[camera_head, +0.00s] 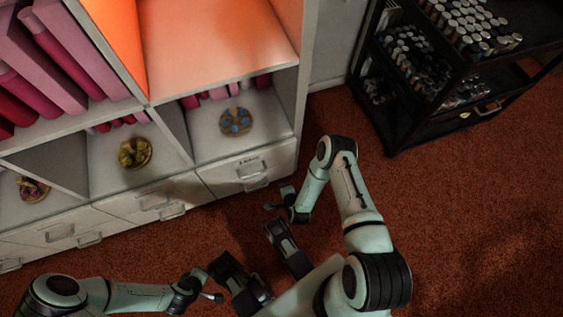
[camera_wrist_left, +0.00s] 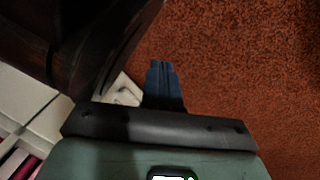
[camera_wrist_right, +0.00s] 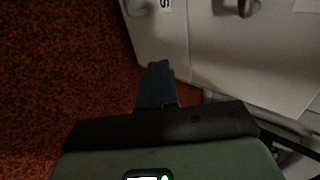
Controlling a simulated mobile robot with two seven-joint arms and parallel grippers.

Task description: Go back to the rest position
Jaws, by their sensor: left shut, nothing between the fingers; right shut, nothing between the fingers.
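My right gripper (camera_head: 270,207) is shut and empty over the carpet, in front of the shelf unit's lower drawers. Its closed dark fingers also show in the right wrist view (camera_wrist_right: 157,68), with white drawer fronts beyond them. My left gripper (camera_head: 217,297) is low in the head view, left of the middle, and looks small there. In the left wrist view (camera_wrist_left: 161,68) its fingers are closed with nothing between them. Red carpet lies to the right of them and a dark structure to the left.
A white shelf unit (camera_head: 300,105) with drawers stands at the left. Its cubbies hold turntables with blue (camera_head: 236,122), yellow (camera_head: 134,153) and pink (camera_head: 32,189) items. Open carpet (camera_head: 480,210) lies at the right.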

